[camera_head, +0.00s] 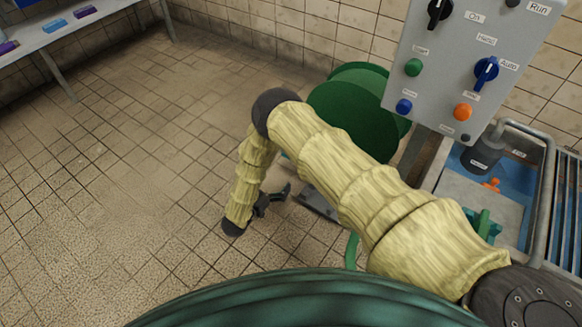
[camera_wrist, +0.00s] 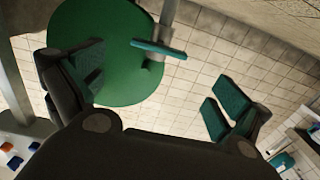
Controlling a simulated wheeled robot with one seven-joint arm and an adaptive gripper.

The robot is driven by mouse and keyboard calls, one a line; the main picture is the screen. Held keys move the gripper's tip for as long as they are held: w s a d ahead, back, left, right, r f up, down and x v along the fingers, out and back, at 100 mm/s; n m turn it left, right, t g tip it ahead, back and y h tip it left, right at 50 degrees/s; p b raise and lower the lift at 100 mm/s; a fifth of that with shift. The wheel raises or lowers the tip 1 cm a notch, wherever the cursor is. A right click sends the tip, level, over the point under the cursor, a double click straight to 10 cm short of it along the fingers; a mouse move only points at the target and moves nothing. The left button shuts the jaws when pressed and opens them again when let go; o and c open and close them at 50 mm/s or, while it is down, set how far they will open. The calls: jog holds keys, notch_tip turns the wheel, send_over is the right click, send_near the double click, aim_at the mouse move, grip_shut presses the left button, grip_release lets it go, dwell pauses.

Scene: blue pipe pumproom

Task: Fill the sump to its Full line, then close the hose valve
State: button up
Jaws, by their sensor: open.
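The sump (camera_head: 535,205) is at the right of the head view, a blue-lined pit partly under a grey cover. Its Full line cannot be made out. A teal-green bar on a grey pipe, perhaps the hose valve's lever (camera_wrist: 158,48), shows in the wrist view; I cannot tell its state. My gripper (camera_head: 275,197) hangs low over the tiled floor, left of the green hose reel. In the wrist view my gripper (camera_wrist: 155,92) has its teal-padded fingers wide apart with nothing between the pads. The bar appears above the gap, apart from the fingers. My arm hides part of the reel.
The green reel (camera_head: 355,112) stands behind my arm. A grey control panel (camera_head: 435,95) with knobs and buttons hangs at upper right. A dark pump (camera_head: 483,160), an orange object (camera_head: 491,184) and a grey rail (camera_head: 547,190) are at the sump. Open floor lies left.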

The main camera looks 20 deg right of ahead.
jog(key=b+x, duration=0.3)
jog(key=x, duration=0.7)
jog(key=shift+w+d+b, duration=0.25)
jog(key=shift+b, duration=0.1)
jog(key=c, duration=0.7)
